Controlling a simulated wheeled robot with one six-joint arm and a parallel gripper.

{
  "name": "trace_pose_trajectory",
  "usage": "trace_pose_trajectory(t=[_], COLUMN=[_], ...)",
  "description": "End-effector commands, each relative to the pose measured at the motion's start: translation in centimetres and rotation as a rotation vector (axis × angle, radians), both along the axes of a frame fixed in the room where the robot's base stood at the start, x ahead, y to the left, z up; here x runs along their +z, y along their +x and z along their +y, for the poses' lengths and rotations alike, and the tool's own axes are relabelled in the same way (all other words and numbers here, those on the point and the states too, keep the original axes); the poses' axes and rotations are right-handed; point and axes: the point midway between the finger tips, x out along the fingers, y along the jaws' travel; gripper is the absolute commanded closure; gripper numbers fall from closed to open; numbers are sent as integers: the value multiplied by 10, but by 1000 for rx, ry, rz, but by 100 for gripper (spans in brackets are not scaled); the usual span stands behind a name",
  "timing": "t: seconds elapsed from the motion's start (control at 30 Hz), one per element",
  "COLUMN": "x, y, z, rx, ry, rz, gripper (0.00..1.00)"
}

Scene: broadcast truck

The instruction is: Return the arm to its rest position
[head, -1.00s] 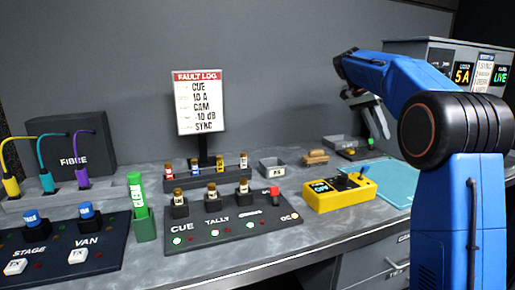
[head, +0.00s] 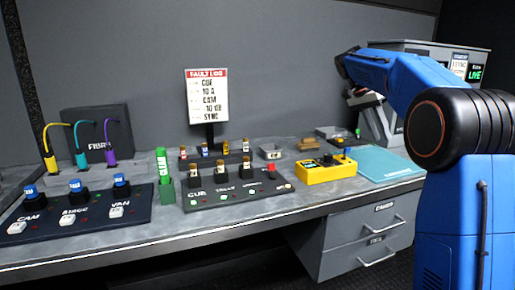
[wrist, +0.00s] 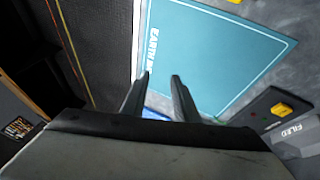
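My blue arm reaches up on the right of the head view, bent at the elbow, with its forearm pointing left and away over the bench. My gripper (wrist: 160,76) shows in the wrist view with its two dark fingers apart and nothing held between them. It points down toward the teal mat (wrist: 215,55) near the bench's front edge. The teal mat (head: 388,169) lies flat on the bench, left of my arm.
A yellow tester (head: 325,172), a cue panel (head: 240,196), a stage panel (head: 75,222) and a green marker in a holder (head: 164,168) stand on the bench. The fault log sign (head: 207,97) rises behind. Drawers (head: 365,240) are below; dark floor is in front.

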Motion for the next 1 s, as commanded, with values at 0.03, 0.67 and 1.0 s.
trace_pose_trajectory(t=[0.03,0.67,1.0], x=[2,-7,-40], y=[-4,-104,-198], z=[1,28,56], rx=[8,304,561], ry=[4,125,209], rz=[-2,-16,-49], gripper=[73,73,73])
